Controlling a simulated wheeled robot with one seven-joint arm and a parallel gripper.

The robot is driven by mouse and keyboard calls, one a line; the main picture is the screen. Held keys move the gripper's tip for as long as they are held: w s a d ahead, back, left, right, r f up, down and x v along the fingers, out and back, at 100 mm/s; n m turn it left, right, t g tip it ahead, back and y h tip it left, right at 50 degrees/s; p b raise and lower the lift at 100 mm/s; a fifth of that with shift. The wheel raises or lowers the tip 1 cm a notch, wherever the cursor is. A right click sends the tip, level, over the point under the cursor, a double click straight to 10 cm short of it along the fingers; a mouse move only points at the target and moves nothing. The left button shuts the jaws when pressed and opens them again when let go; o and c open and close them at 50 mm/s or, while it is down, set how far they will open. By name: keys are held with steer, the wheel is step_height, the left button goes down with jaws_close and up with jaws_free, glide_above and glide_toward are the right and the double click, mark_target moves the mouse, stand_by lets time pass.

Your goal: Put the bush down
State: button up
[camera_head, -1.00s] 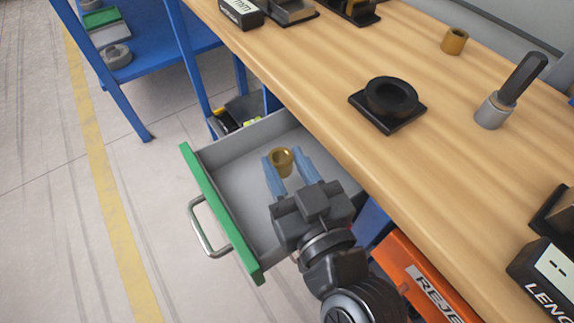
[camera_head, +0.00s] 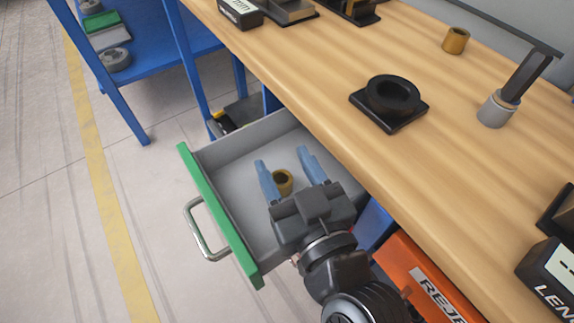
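A small brass-coloured bush (camera_head: 283,182) is in the open grey drawer with the green front (camera_head: 217,212). It looks upright, with its dark bore facing up. My gripper (camera_head: 285,163) is over the drawer with its two blue fingers spread wide. The bush lies between the fingers, nearer the left one, with a gap to the right one. The fingers do not hold it. My gripper's body hides part of the drawer floor. A second brass bush (camera_head: 455,40) stands on the wooden bench top.
The bench top (camera_head: 290,75) overhangs the drawer's right side. On it are a black ring fixture (camera_head: 391,100), a grey cylinder with a black handle (camera_head: 497,108) and a black gauge box (camera_head: 550,275). An orange reject bin (camera_head: 425,280) sits below. The drawer floor is otherwise bare.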

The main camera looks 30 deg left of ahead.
steer(key=shift+o, duration=0.6)
steer(key=shift+s+f, duration=0.15)
steer(key=shift+f, duration=0.65)
steer(key=shift+r, duration=0.1)
steer(key=shift+r+p, duration=0.55)
steer(key=shift+p, duration=0.15)
steer(key=r+b+v, duration=0.1)
steer(key=b+v, duration=0.1)
steer(key=v, duration=1)
